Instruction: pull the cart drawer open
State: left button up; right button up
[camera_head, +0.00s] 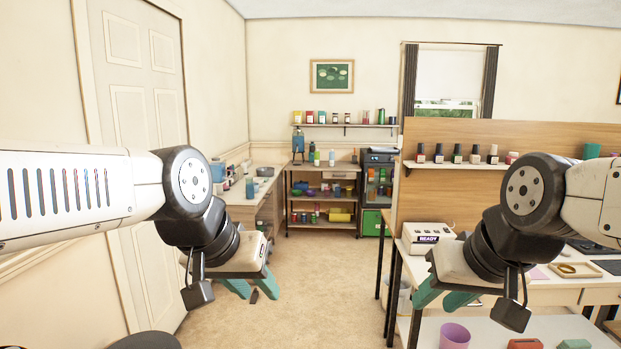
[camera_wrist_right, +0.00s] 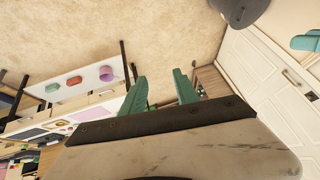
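A shelf unit with a small pale drawer front (camera_head: 339,175) under its top stands against the far wall; it looks like the cart, but I cannot be sure. The drawer looks shut. My left gripper (camera_head: 254,287) has teal fingers spread apart, empty, above the carpet well in front of the unit. My right gripper (camera_head: 443,297) is also open and empty, by the left end of the right-hand desk; its spread fingers show in the right wrist view (camera_wrist_right: 161,92). Neither gripper is near the drawer.
A desk (camera_head: 545,283) with a lower shelf holding a pink cup (camera_head: 454,336) stands at right, beside a wooden partition (camera_head: 440,215). A white door (camera_head: 140,130) is at left. A workbench (camera_head: 245,199) lines the left wall. Open carpet (camera_head: 325,275) lies between.

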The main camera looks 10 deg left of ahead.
aim_at(326, 175)
jog(key=i+u, duration=0.15)
jog(key=i, duration=2.9)
jog(key=i+j, duration=0.1)
jog(key=i, duration=1.05)
jog(key=i+z, duration=0.1)
jog(key=i, duration=1.05)
jog(key=i+j, duration=0.15)
jog(key=i, duration=0.95)
jog(key=i+j, duration=0.15)
jog(key=i, duration=1)
